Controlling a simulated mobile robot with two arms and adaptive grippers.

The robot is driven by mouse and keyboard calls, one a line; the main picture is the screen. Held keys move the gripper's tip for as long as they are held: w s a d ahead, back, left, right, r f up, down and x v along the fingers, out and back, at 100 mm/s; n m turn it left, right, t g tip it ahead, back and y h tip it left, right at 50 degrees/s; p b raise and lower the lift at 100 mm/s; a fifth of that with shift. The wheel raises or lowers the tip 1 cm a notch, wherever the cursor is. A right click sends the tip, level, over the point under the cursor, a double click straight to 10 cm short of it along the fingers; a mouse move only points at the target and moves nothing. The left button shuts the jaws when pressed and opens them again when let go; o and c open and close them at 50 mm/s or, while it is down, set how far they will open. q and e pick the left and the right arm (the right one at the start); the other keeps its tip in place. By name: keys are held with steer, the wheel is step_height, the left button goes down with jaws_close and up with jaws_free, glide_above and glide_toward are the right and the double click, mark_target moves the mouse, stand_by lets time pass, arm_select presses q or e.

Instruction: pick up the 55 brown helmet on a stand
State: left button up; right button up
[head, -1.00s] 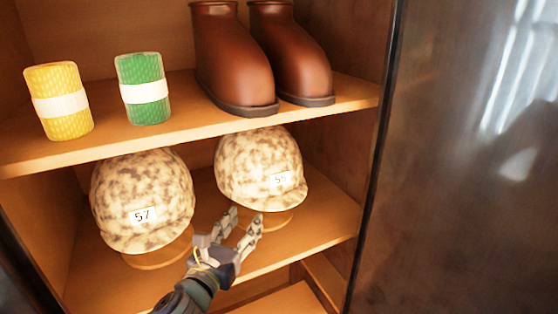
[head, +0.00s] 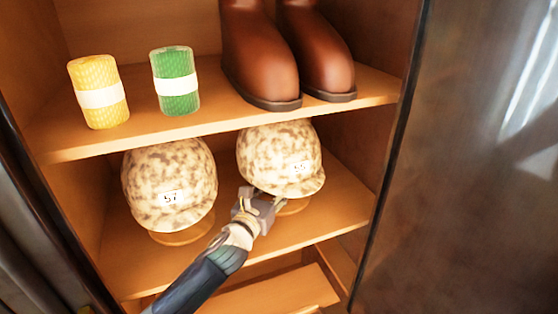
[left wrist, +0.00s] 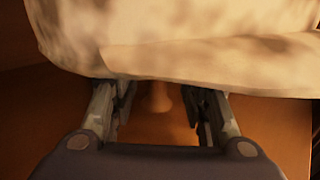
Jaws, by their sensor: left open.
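The brown-mottled helmet labelled 55 (head: 280,155) sits on a round wooden stand (head: 293,207) on the lower shelf, right of a similar helmet labelled 57 (head: 168,182). My left gripper (head: 264,194) is at the lower front edge of the 55 helmet in the head view. In the left wrist view the helmet (left wrist: 190,45) fills the top, and the open fingers (left wrist: 160,105) reach under its rim, either side of the stand's post (left wrist: 158,98). The fingertips are partly hidden under the helmet. My right gripper is not in view.
The upper shelf (head: 220,118) holds a yellow roll (head: 98,92), a green roll (head: 175,80) and brown boots (head: 262,55). It lies close above the helmets. A dark door panel (head: 460,180) stands at the right. Bare lower shelf (head: 345,200) shows right of the 55 helmet.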

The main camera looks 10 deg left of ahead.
arm_select(q)
steer(key=shift+w+d, duration=0.15)
steer(key=shift+w, duration=0.65)
steer(key=shift+s, duration=0.1)
steer(key=shift+c, duration=0.4)
jaws_close()
steer(key=shift+r, duration=0.2)
